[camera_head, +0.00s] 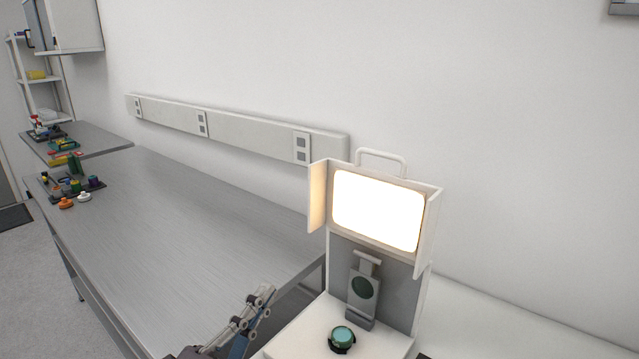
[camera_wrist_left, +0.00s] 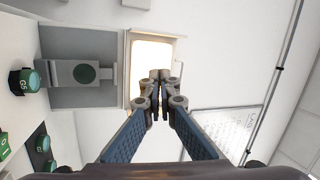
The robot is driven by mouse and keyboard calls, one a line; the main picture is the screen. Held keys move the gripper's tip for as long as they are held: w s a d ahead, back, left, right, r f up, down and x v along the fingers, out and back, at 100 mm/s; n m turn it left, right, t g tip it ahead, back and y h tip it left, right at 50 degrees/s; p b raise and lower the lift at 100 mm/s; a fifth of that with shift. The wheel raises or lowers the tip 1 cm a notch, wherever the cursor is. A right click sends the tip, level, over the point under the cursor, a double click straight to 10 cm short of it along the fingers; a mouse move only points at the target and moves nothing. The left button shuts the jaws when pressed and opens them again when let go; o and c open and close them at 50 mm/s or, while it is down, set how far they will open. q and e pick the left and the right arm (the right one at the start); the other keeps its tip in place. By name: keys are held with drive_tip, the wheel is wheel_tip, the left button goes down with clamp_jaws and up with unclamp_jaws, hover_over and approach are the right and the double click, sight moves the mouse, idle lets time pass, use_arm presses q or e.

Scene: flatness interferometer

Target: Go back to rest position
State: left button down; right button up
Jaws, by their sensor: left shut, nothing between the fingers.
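My left gripper (camera_head: 262,297) comes in at the bottom of the head view. It is shut and empty, just left of the white instrument's base in the picture, with no visible contact. In the left wrist view its two blue-padded fingers (camera_wrist_left: 160,80) meet at the tips, in front of the lower edge of the lit screen. The instrument's lit screen (camera_head: 378,211) glows white, and it also shows in the left wrist view (camera_wrist_left: 154,55). My right gripper is not in view.
A green round piece (camera_head: 343,337) sits on the instrument's white base (camera_head: 300,330). A grey holder (camera_head: 361,312) with a dark green disc stands behind it. A long metal bench (camera_head: 170,225) runs left, mostly bare, with small coloured parts at its far end. A socket rail (camera_head: 240,130) lines the wall.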

use_arm(q)
drive_tip(key=s+a+f+n+g+y, duration=0.25)
drive_tip(key=a+f+n, duration=0.2)
drive_tip(key=f, duration=0.25)
drive_tip(key=s+a+f+n+g+y, duration=0.25)
drive_tip(key=f+n+y, duration=0.2)
drive_tip(key=f, duration=0.35)
drive_tip(key=s+a+f+n+g+y, duration=0.2)
drive_tip(key=a+f+n+g+y, duration=0.15)
drive_tip(key=f+n, duration=0.3)
drive_tip(key=s+f+n+g+h, duration=0.1)
drive_tip(key=s+f+n+g, duration=0.15)
drive_tip(key=s+f, duration=0.4)
drive_tip(key=s+f+n+g, duration=0.1)
drive_tip(key=s+f+g, duration=0.3)
drive_tip(key=s, duration=0.5)
drive_tip(key=s+f+g, duration=0.2)
drive_tip(key=s+f, duration=0.1)
drive_tip(key=f, duration=2.4)
drive_tip(key=s+a+f+g, duration=0.1)
drive_tip(key=s+a+f, duration=0.1)
drive_tip(key=s+f, duration=1.3)
drive_tip(key=shift+s+f, duration=0.25)
drive_tip(key=shift+s, duration=0.6)
drive_tip(key=shift+a, duration=0.1)
